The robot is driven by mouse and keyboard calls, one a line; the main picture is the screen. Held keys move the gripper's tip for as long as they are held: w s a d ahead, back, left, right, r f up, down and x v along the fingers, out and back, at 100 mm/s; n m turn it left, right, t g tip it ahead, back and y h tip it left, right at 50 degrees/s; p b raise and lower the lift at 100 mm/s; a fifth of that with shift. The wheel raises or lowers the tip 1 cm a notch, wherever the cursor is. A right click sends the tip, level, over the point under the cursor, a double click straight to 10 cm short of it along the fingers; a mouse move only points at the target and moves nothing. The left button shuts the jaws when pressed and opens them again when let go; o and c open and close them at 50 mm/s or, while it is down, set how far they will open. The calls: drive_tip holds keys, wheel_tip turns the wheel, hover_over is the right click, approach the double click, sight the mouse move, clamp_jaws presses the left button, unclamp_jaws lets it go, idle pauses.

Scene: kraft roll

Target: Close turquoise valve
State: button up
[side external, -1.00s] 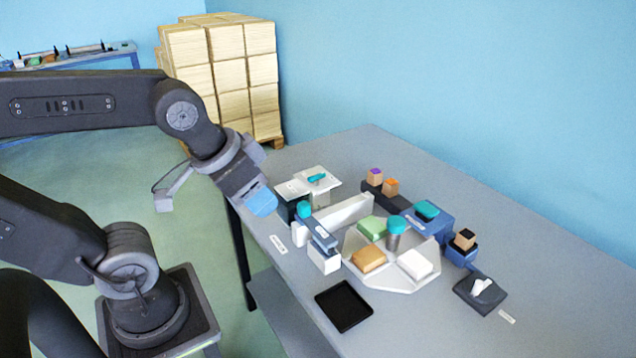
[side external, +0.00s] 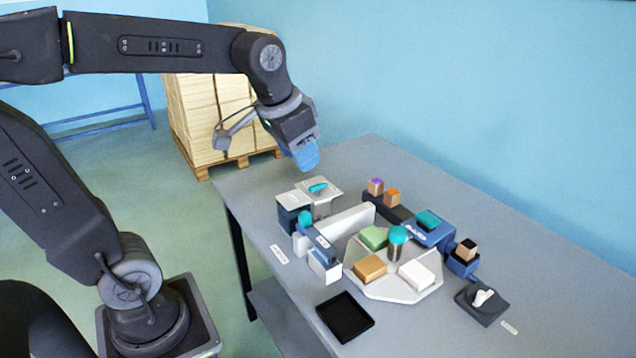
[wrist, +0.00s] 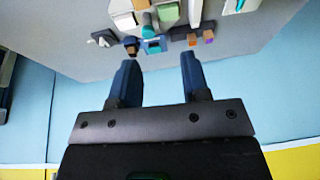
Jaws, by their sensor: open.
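A turquoise lever-like handle (side external: 318,188), which looks like the valve, lies on a pale plate (side external: 326,198) atop a block at the back left of the table group. It also shows at the top edge of the wrist view (wrist: 240,5). My gripper (side external: 307,160) is above the table's back left part, higher than the handle and apart from it. Its two blue fingers (wrist: 160,76) are spread with nothing between them.
A turquoise knob (side external: 305,217), turquoise-capped jar (side external: 397,236) and blue box with turquoise top (side external: 434,230) stand nearby. Coloured blocks sit on a pale tray (side external: 388,291). A black tray (side external: 345,317) lies in front. The table's back right is clear.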

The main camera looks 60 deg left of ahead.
drive_tip(key=w+a+g, duration=0.1)
drive_tip(key=w+a, duration=0.4)
drive_tip(key=w, duration=0.2)
drive_tip(key=g, duration=0.3)
hover_over(318, 184)
wheel_tip(318, 184, down, 12)
drive_tip(key=f, duration=0.1)
drive_tip(key=shift+h, duration=0.3)
wheel_tip(318, 184, down, 12)
drive_tip(key=shift+f, duration=0.2)
drive_tip(key=shift+c, duration=0.2)
clamp_jaws()
